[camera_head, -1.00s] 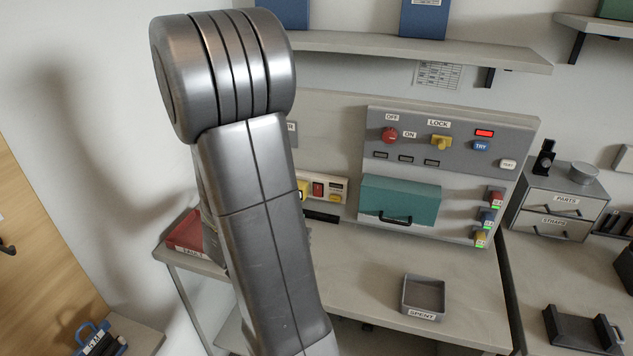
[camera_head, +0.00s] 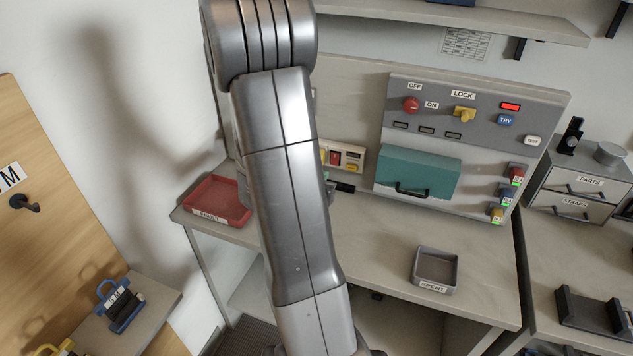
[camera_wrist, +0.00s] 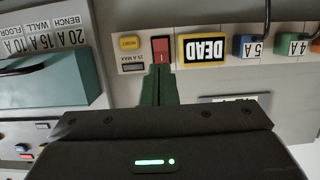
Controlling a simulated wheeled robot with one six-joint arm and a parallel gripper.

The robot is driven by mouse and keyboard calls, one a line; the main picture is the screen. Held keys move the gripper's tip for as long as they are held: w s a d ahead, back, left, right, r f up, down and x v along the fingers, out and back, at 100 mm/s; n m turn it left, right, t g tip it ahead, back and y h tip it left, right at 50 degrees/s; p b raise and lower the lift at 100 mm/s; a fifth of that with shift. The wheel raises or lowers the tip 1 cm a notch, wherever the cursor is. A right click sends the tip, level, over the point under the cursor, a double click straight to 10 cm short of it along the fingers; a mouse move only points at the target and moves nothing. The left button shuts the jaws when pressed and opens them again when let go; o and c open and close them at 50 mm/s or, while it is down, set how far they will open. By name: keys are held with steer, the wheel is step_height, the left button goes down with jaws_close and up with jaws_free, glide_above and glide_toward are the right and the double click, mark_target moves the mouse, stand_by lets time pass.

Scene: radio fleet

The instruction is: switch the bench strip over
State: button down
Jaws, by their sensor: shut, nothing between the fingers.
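The bench strip (camera_wrist: 215,72) is a pale bar on the board. It carries a yellow button (camera_wrist: 129,43), a red rocker switch (camera_wrist: 160,49) with a white line mark, and a yellow-framed DEAD tag (camera_wrist: 205,50). The wrist view shows it upside down. In the head view, the strip's red switch (camera_head: 335,157) shows just right of my arm. My gripper (camera_wrist: 160,72) is shut and empty; its dark green fingertips overlap the lower edge of the red switch in the wrist view. I cannot tell whether they touch it. My arm mostly hides the gripper in the head view.
A teal cover (camera_head: 425,170) is right of the strip, under a panel with OFF/ON and LOCK knobs. Blue (camera_wrist: 249,46) and green (camera_wrist: 290,45) plugs line the strip's far side. A red tray (camera_head: 217,202) and a grey SPENT tray (camera_head: 435,270) stand on the bench.

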mark_target(335, 162)
steer(key=p+x, duration=0.1)
steer(key=x, duration=0.7)
steer(key=shift+w, duration=0.1)
steer(key=shift+f, duration=0.1)
steer(key=b, duration=0.3)
steer(key=shift+w+f+t+b, duration=0.15)
steer(key=shift+f+t+b, duration=0.15)
steer(key=shift+f+t, duration=0.1)
steer(key=shift+r+p, duration=0.3)
steer(key=shift+r, duration=0.15)
steer(key=shift+d, duration=0.1)
